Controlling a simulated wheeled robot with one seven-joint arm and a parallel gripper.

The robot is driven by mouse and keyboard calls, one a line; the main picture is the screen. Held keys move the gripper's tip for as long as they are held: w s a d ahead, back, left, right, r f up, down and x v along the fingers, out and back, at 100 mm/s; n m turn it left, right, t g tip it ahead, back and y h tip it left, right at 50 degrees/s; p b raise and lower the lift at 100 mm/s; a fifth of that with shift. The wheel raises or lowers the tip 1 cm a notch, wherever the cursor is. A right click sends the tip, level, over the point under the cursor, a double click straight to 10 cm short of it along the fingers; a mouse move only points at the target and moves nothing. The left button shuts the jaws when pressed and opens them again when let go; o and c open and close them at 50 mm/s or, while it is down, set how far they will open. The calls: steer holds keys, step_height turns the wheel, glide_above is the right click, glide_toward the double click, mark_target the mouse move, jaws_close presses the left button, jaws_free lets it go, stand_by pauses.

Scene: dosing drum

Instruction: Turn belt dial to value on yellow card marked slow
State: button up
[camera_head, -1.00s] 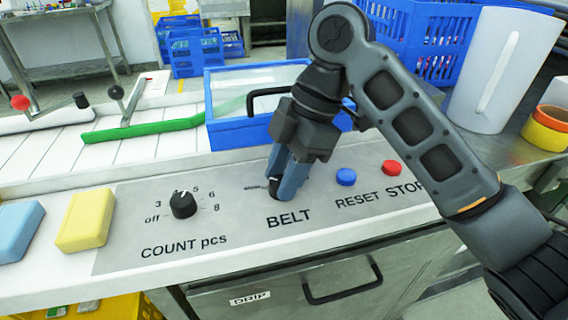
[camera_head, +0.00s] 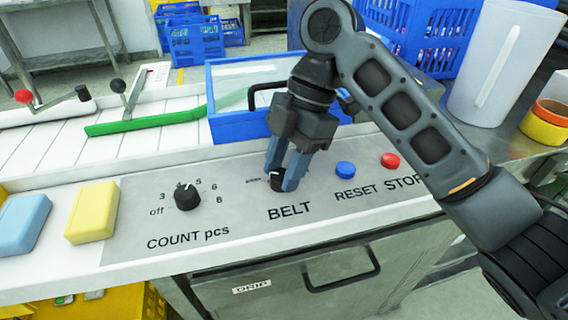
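The belt dial (camera_head: 277,181) is a small dark knob on the grey control panel (camera_head: 240,222), above the printed word BELT. My gripper (camera_head: 283,182) points down at it, with its two blue fingers around the knob. The fingers partly cover the knob and its scale, so its setting cannot be read. I cannot tell if the fingers press on the knob or stand slightly apart from it. No yellow card with a readable "slow" mark shows in this view.
The count dial (camera_head: 187,197) is left of the belt dial. The blue reset button (camera_head: 345,169) and red stop button (camera_head: 390,160) are to its right. A yellow block (camera_head: 93,212) and a blue block (camera_head: 23,225) lie at the left. A blue tray (camera_head: 235,127) stands behind.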

steer(key=o, duration=0.4)
steer(key=shift+r, duration=0.1)
steer(key=p+v, duration=0.1)
steer(key=v, duration=0.6)
steer(key=shift+w+r, duration=0.15)
steer(key=shift+r, duration=0.1)
steer(key=shift+d, duration=0.1)
